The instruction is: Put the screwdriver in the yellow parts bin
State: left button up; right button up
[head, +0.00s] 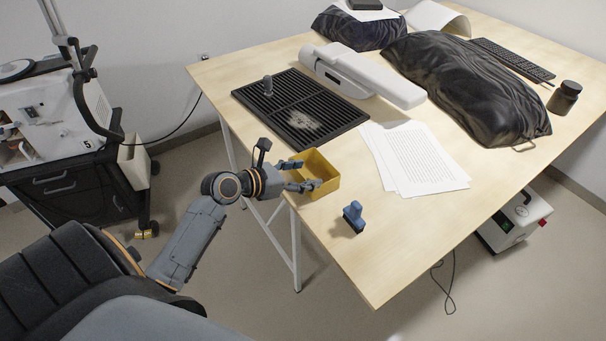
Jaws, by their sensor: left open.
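The yellow parts bin (330,184) stands near the left edge of the wooden table. My left gripper (304,175) is open, with its fingers at the bin's left side and over its opening, in front of part of it. I cannot tell whether the fingers touch the bin. I cannot make out a screwdriver for certain, and most of the bin's inside is hidden. My right gripper is not in view.
A blue object (353,216) stands right of the bin. A black grille (330,108) with a small grey upright piece (268,86), paper sheets (425,160), a white device (362,75) and a black-wrapped bundle (460,85) lie beyond. The table's near right corner is bare.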

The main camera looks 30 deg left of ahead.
pick_arm(q)
jog(key=shift+r, duration=0.5)
jog(key=v, duration=1.2)
jog(key=s+a+f+m+g+y, duration=0.1)
jog(key=s+f+m+g, duration=0.15)
jog(key=f, duration=0.85)
jog(key=s+f+m+g+y, duration=0.15)
jog(key=f+m, duration=0.25)
jog(key=f, duration=0.8)
jog(key=s+a+f+m+g+y, duration=0.1)
jog(key=s+f+m+y, duration=0.15)
jog(key=f, duration=0.85)
jog(key=s+d+f+m+g, duration=0.2)
jog(key=s+d+f+m, duration=0.3)
jog(key=s+f+m, duration=0.2)
jog(key=s+d+f+m+g, duration=0.2)
jog(key=s+d+f+m, duration=0.3)
jog(key=s+f+m, duration=0.3)
jog(key=s+d+f+m+g, duration=0.2)
jog(key=s+d+f+m, duration=0.2)
jog(key=s+f+m, duration=0.3)
jog(key=s+m, duration=0.3)
jog(key=s, duration=0.2)
jog(key=shift+s+d+f+g, duration=0.15)
jog(key=shift+d+f+g, duration=0.15)
jog(key=shift+d, duration=0.1)
